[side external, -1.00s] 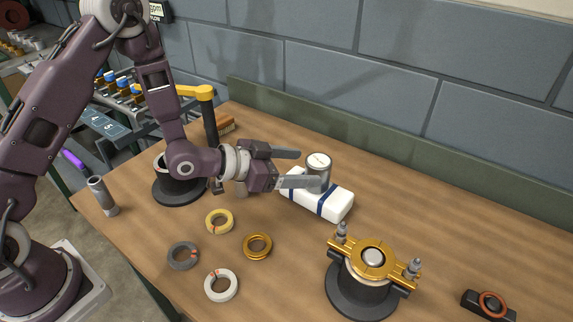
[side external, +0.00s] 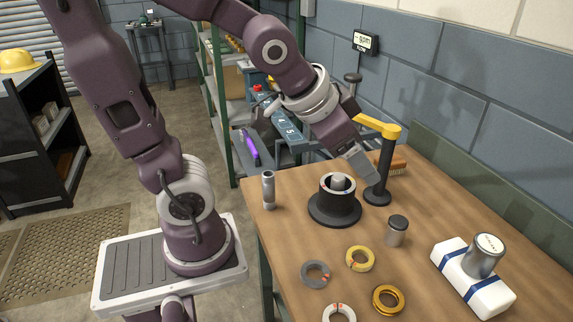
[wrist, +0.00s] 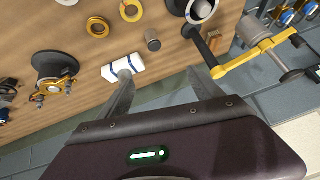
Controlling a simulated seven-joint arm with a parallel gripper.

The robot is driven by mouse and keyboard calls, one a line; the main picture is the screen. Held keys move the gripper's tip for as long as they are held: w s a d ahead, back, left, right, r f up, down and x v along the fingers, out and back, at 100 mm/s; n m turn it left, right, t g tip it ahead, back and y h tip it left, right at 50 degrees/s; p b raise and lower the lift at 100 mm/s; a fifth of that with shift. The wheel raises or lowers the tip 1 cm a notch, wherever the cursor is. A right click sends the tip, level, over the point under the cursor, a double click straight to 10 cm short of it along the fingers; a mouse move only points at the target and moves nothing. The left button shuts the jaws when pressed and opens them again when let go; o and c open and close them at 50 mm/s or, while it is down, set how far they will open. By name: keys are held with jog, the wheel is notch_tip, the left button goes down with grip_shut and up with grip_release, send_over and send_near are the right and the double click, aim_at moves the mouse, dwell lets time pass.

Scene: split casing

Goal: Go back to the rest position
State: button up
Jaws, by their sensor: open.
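My gripper (side external: 368,176) is raised in the side view, above the far-left part of the table behind a black pedestal with a pale core (side external: 335,207). Its fingers look apart and empty. In the wrist view the two fingers of my gripper (wrist: 161,76) stand wide apart with nothing between them. The split casing (wrist: 52,70), with a gold top on a black base, stands at the left of the wrist view. It is out of the side view.
A black post with a yellow arm (side external: 378,128) stands close to my gripper. A white block with blue bands (side external: 452,265), a metal can (side external: 485,256), a capped cylinder (side external: 397,231), a metal tube (side external: 268,189) and several rings (side external: 360,259) are on the table (side external: 430,205).

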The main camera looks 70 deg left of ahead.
jog(key=s+d+r+n+g, duration=0.1)
jog(key=s+g, duration=0.1)
jog(key=s, duration=1.1)
jog(key=shift+d+r+n+h, duration=0.15)
jog(key=shift+n+h, duration=0.15)
jog(key=shift+n, duration=0.1)
